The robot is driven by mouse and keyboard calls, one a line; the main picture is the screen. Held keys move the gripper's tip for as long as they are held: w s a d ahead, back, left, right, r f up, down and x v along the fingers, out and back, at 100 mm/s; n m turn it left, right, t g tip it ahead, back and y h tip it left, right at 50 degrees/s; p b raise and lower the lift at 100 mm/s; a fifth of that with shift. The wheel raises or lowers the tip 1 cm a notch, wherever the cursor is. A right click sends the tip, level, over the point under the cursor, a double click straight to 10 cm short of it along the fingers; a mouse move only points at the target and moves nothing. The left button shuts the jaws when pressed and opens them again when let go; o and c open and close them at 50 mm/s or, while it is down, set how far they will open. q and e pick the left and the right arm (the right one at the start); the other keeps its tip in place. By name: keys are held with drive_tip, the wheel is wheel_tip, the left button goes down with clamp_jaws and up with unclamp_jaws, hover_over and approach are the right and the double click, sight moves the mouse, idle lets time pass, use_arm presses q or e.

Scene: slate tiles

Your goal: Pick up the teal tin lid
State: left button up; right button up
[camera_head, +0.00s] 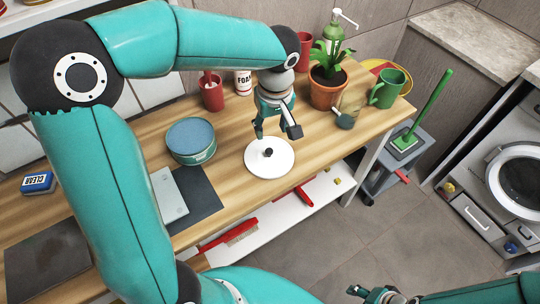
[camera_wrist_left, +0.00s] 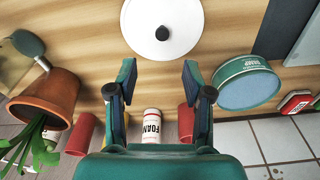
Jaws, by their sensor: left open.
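A white round lid with a black knob (camera_head: 269,168) lies flat on the wooden counter; it also shows at the top of the left wrist view (camera_wrist_left: 160,40). A teal tin (camera_head: 191,150) stands to its left, with a blue-grey round top; it shows at the right in the left wrist view (camera_wrist_left: 248,88). I cannot tell whether that top is a cover or the inside. My left gripper (camera_head: 276,130) is open and empty, just behind and above the white lid; its spread fingers (camera_wrist_left: 158,75) point toward it. My right gripper (camera_head: 372,294) is low at the bottom edge, its jaws unclear.
Behind the gripper stand a foam can (camera_head: 243,82), red cups (camera_head: 211,94) and a potted plant (camera_head: 328,90). A green mug (camera_head: 387,90) is at the right end. A dark mat (camera_head: 200,198) lies front left. The counter's front edge is close to the white lid.

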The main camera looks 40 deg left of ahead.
use_arm(q)
hover_over(269, 150)
drive_tip(key=f, duration=0.4)
drive_tip(key=shift+d+f, duration=0.2)
drive_tip(key=shift+f, duration=0.05)
drive_tip(key=shift+a+f, duration=0.1)
drive_tip(key=shift+f, duration=2.6)
drive_tip(key=shift+s, duration=0.1)
drive_tip(key=shift+c, duration=0.2)
drive_tip(key=c, duration=0.9)
